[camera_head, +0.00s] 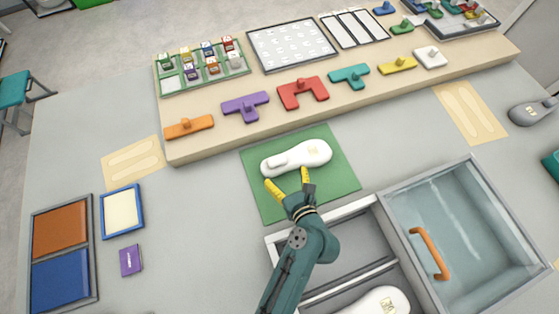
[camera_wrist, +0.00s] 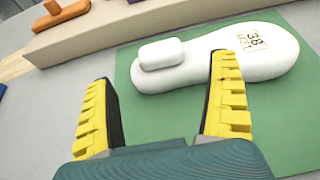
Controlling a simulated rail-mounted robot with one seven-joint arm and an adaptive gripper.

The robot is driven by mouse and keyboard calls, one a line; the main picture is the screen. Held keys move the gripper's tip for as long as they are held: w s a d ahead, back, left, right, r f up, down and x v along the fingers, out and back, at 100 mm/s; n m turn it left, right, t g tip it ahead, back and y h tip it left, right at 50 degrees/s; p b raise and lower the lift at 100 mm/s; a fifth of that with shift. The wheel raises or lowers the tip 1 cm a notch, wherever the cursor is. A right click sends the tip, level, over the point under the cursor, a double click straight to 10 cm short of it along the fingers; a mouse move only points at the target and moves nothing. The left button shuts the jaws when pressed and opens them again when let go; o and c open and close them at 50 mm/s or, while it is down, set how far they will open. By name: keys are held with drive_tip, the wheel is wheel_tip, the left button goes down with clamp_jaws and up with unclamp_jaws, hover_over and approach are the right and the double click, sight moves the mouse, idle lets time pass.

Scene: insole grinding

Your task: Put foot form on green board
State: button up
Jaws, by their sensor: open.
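A white foot form (camera_head: 311,151) lies on the green board (camera_head: 262,199) in the middle of the table. In the wrist view the foot form (camera_wrist: 264,56) shows a raised block on its left part and a label reading 38 on its right part, and it rests on the green board (camera_wrist: 143,112). My gripper (camera_head: 289,186) is open and empty, just on the near side of the foot form. In the wrist view its two yellow fingers (camera_wrist: 160,105) are spread wide with nothing between them. Another white foot form (camera_head: 383,302) lies in the grey tray.
A grey tray (camera_head: 282,241) and a clear-lidded box with an orange handle (camera_head: 430,253) stand at the near right. A raised wooden shelf (camera_head: 215,147) with colored shapes runs behind the board. Orange and blue pads (camera_head: 60,232) lie at the left.

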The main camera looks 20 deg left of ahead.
drive_tip(key=w+d+r+n+t+h, duration=0.1)
drive_tip(key=w+d+r+n+t, duration=0.1)
drive_tip(key=d+r+n, duration=0.5)
drive_tip(key=w+r+n+t+h, duration=0.2)
drive_tip(key=r+n, duration=0.2)
drive_tip(key=r, duration=0.8)
drive_tip(key=w+d+r+n+t+h, duration=0.1)
drive_tip(key=d+r+n+t, duration=0.25)
drive_tip(key=r+n, duration=0.4)
drive_tip(key=s+d+r+n+t+h, duration=0.2)
drive_tip(key=s+d+r+n+h, duration=0.1)
drive_tip(key=r, duration=0.8)
drive_tip(key=s+d+r+n+t+h, duration=0.3)
drive_tip(key=s+r+n, duration=0.2)
drive_tip(key=r, duration=0.7)
drive_tip(key=shift+s+d, duration=0.2)
drive_tip(key=shift+s, duration=0.05)
wheel_tip(320, 180, up, 27)
drive_tip(key=p, duration=2.7)
drive_tip(key=shift+r+p, duration=0.2)
drive_tip(key=shift+p, duration=0.2)
